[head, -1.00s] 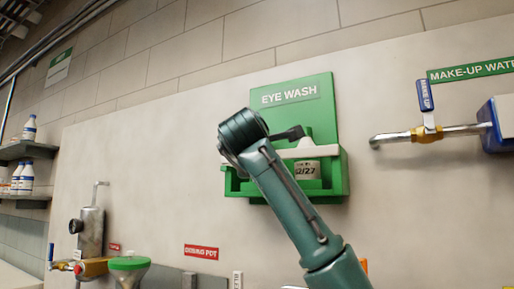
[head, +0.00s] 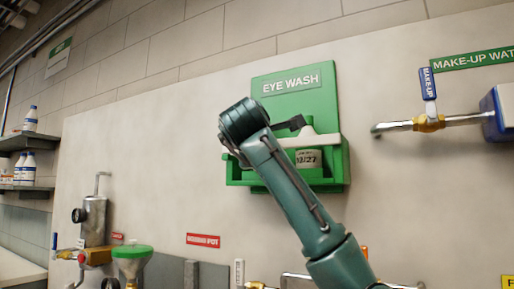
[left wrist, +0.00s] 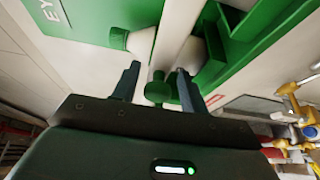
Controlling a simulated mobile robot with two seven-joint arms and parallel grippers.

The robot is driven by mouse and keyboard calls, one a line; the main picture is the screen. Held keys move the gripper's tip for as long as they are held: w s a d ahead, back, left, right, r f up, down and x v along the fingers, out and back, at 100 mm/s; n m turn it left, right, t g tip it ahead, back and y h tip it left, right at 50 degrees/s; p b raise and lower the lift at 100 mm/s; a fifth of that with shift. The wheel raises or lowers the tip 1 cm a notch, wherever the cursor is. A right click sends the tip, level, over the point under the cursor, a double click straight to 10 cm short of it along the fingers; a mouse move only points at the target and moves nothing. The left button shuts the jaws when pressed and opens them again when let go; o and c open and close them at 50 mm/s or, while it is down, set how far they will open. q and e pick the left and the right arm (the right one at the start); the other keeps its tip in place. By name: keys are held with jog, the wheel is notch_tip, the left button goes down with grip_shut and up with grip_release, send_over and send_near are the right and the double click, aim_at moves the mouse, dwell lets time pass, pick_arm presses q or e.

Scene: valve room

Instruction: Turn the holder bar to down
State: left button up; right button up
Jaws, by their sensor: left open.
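The green eye wash holder (head: 335,165) hangs on the wall in the head view. A white bar (head: 318,140) lies roughly level across its front, and a bottle with a date label (head: 307,158) sits behind it. My left arm covers the holder's left part. My left gripper (head: 302,122) is at the bar, one dark finger showing above it. In the left wrist view the left gripper (left wrist: 158,75) is open, with a green knob-like part (left wrist: 158,90) between or just beyond its fingers. White pieces (left wrist: 191,52) show close by; I cannot tell whether the fingers touch them. My right gripper is not in view.
A make-up water pipe with a blue-handled valve (head: 428,85) sticks out at the right. A metal canister (head: 95,220) and a green-rimmed funnel (head: 132,252) are at lower left. Shelves with white bottles (head: 26,165) are at far left. The wall around the holder is mostly clear.

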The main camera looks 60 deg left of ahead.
pick_arm(q)
jog(key=b+v, duration=0.1)
jog(key=v, duration=1.2)
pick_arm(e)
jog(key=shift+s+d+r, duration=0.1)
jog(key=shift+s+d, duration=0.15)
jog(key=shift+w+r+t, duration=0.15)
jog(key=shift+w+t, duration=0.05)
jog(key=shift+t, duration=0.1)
